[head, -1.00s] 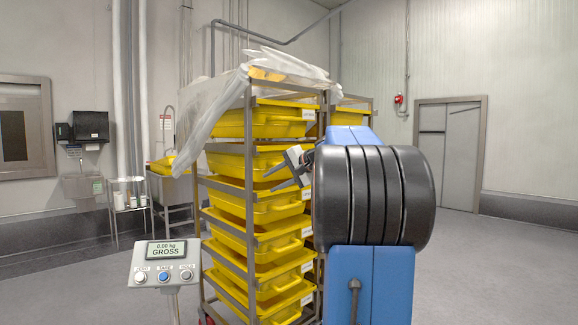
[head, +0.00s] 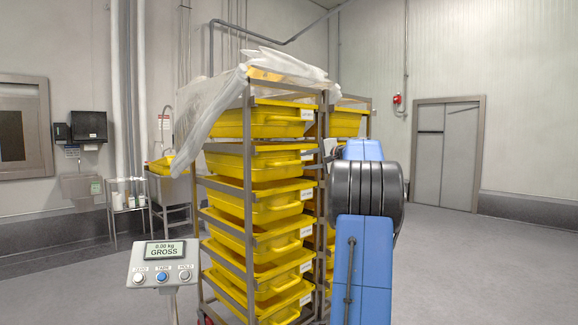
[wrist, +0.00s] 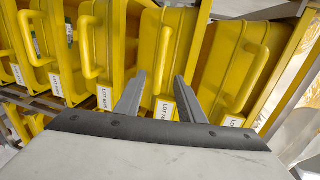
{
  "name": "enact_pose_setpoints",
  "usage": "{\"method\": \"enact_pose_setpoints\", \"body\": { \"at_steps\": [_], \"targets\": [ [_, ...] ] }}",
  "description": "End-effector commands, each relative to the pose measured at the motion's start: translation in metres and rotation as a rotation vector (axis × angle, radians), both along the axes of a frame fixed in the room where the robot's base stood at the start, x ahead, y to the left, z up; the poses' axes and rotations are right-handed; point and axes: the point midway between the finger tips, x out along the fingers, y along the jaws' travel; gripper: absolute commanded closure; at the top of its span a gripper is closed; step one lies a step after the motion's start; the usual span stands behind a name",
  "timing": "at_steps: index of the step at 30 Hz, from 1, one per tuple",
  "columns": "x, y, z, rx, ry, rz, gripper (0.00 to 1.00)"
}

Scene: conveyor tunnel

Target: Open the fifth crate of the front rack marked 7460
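The front rack (head: 248,180) is a tall metal frame with a stack of yellow crates. The fifth crate from the top (head: 262,275) sits low in the rack, with a front handle and a white label. No crate stands clearly pulled out. Label numbers are too small to read surely. In the wrist view, turned on its side, my gripper (wrist: 160,88) is open and empty, its two fingers apart in front of a crate front (wrist: 160,50); contact cannot be told. A label shows between the fingers. In the head view my gripper is hidden behind my arm.
A second rack with yellow crates (head: 345,122) stands behind. Clear plastic film (head: 225,100) drapes over the front rack's top. A scale display (head: 163,262) stands at the front left. The floor on the right (head: 490,270) is clear.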

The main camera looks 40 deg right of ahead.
Motion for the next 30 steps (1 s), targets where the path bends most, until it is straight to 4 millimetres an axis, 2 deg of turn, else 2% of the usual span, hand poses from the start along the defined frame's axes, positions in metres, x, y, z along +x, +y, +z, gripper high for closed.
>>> {"method": "enact_pose_setpoints", "body": {
  "at_steps": [1,12,18,24,30],
  "targets": [
    [0.01,0.001,-0.002,0.001,0.0,0.003,0.64],
    [0.073,0.001,-0.015,-0.002,0.001,0.002,0.64],
    [0.098,0.001,-0.02,-0.001,0.0,0.002,0.64],
    [0.109,0.0,-0.022,-0.001,0.0,0.0,0.64],
    [0.11,0.0,-0.022,-0.001,0.0,0.0,0.64]
  ]
}}
